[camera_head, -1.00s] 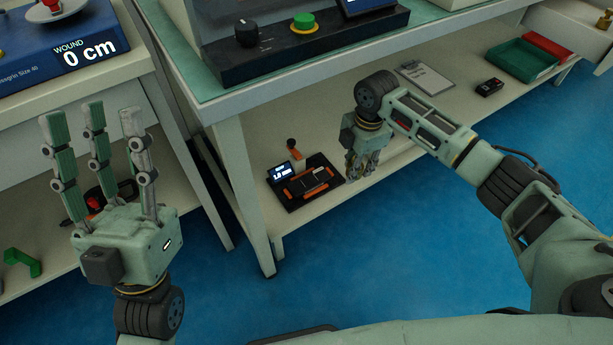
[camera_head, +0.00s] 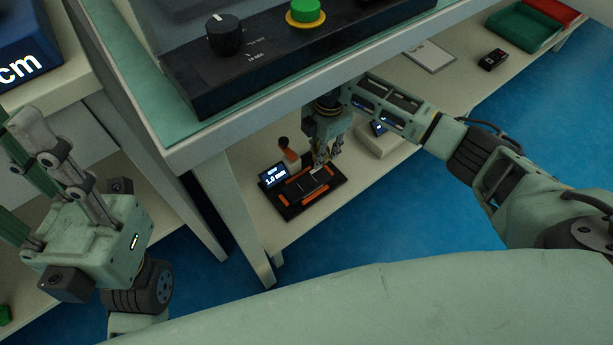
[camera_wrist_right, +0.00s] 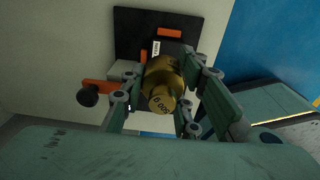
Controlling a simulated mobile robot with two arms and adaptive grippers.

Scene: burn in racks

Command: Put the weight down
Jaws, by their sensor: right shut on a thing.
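In the right wrist view a brass weight (camera_wrist_right: 164,82) marked 500 g sits between the fingers of my right gripper (camera_wrist_right: 180,95), which is shut on it. In the head view my right gripper (camera_head: 322,155) points down over the lower shelf at the back edge of a black device with orange blocks (camera_head: 292,205). The weight cannot be made out there. In the wrist view the device's black plate (camera_wrist_right: 133,38) lies beyond the weight; contact between them cannot be told. My left gripper (camera_head: 25,130) is open and empty at the left, partly cut off.
The device has a small lit display (camera_head: 273,175) and an orange lever (camera_head: 288,152) with a dark knob. The upper bench (camera_head: 285,120) overhangs the lower shelf (camera_head: 275,240). A clipboard (camera_head: 430,57) and green tray (camera_head: 525,32) lie further right.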

